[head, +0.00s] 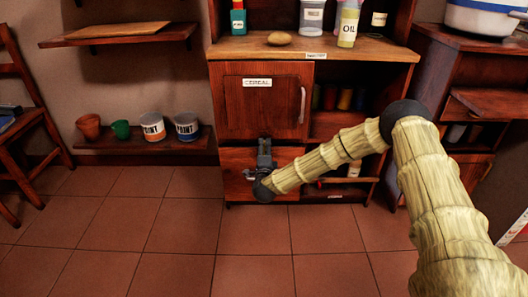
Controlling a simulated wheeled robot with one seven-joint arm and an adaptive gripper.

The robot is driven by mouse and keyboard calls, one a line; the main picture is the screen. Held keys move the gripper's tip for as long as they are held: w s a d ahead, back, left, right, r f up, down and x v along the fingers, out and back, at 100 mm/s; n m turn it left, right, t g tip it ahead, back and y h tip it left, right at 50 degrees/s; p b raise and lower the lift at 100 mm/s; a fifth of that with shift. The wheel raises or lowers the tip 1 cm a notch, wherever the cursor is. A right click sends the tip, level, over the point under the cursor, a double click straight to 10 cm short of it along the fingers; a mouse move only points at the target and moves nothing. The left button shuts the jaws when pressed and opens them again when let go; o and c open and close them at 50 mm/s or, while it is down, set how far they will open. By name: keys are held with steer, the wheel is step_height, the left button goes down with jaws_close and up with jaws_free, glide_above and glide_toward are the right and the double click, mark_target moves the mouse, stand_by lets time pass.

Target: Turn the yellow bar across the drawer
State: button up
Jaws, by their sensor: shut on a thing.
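The drawer (226,178) is the low reddish-brown wooden front under the cupboard door marked CEREAL. A small pale handle shows on its front, just left of my wrist. My dark gripper (264,145) reaches to the top edge of the drawer front, near the line between drawer and door. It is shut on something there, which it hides. I cannot make out the yellow bar; it may be behind my gripper and wrist. My arm comes in from the right and covers the right part of the drawer.
The CEREAL door (255,108) above is closed, with a pale handle at its right. Open shelves with jars stand to its right. A low shelf (140,144) at left holds pots and paint tins. A chair (30,125) stands far left. The tiled floor (180,240) in front is clear.

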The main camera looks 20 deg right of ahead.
steer(key=o, duration=1)
steer(key=shift+d, duration=0.1)
steer(key=v, duration=1.2)
